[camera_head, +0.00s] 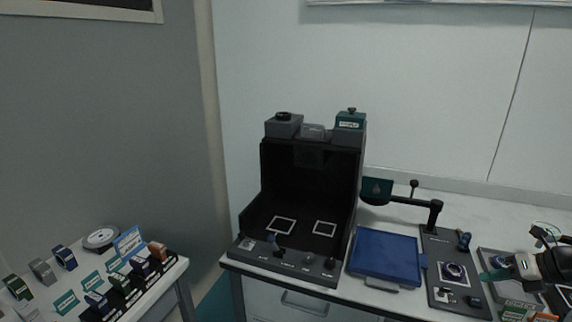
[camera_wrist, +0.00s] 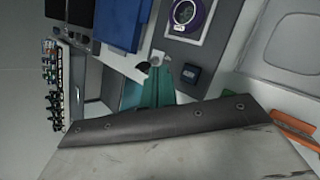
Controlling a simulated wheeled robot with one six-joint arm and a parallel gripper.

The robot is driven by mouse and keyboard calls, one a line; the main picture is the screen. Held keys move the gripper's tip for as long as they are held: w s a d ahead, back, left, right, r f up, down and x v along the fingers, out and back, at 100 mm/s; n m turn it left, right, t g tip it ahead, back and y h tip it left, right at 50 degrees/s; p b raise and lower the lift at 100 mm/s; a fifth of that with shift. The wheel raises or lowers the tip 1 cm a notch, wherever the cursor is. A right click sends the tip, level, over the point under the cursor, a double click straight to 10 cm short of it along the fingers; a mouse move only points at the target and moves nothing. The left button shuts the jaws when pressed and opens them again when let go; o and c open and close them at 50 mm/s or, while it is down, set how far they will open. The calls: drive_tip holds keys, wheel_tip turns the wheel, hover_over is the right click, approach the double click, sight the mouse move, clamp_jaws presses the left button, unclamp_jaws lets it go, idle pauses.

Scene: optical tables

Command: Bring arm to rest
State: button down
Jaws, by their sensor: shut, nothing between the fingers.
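My gripper (camera_head: 492,275) is at the right in the head view, with teal fingers low over the right part of the bench. It also shows in the wrist view (camera_wrist: 160,72), where the teal fingers are together with nothing held between them. The black and white end of my arm reaches in from the right edge of the head view. The rest of my arm is out of frame.
A blue flat case (camera_head: 385,257) lies on the bench (camera_head: 345,285) left of the panel. A black open booth (camera_head: 300,190) stands further left. A post with a side arm (camera_head: 435,212) rises behind the panel. A side table (camera_head: 172,268) holds several small boxes.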

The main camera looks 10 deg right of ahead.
drive_tip(key=shift+s+a+n, duration=0.1)
drive_tip(key=shift+n, duration=0.4)
drive_tip(key=s+a+r+m+g+h, duration=0.1)
drive_tip(key=s+a+r+m+g, duration=0.1)
drive_tip(key=a+r+m, duration=0.4)
drive_tip(key=s+a+r+m+g+h, duration=0.2)
drive_tip(key=s+a+r+m, duration=0.3)
drive_tip(key=a+m, duration=0.9)
drive_tip(key=s+a+r+m+g+h, duration=0.2)
drive_tip(key=s+a+r+m, duration=0.2)
drive_tip(key=m, duration=1.1)
drive_tip(key=a+r, duration=0.3)
drive_tip(key=a, duration=0.3)
drive_tip(key=shift+s+a+r, duration=0.15)
drive_tip(key=shift+a+r, duration=0.05)
drive_tip(key=shift+a, duration=0.15)
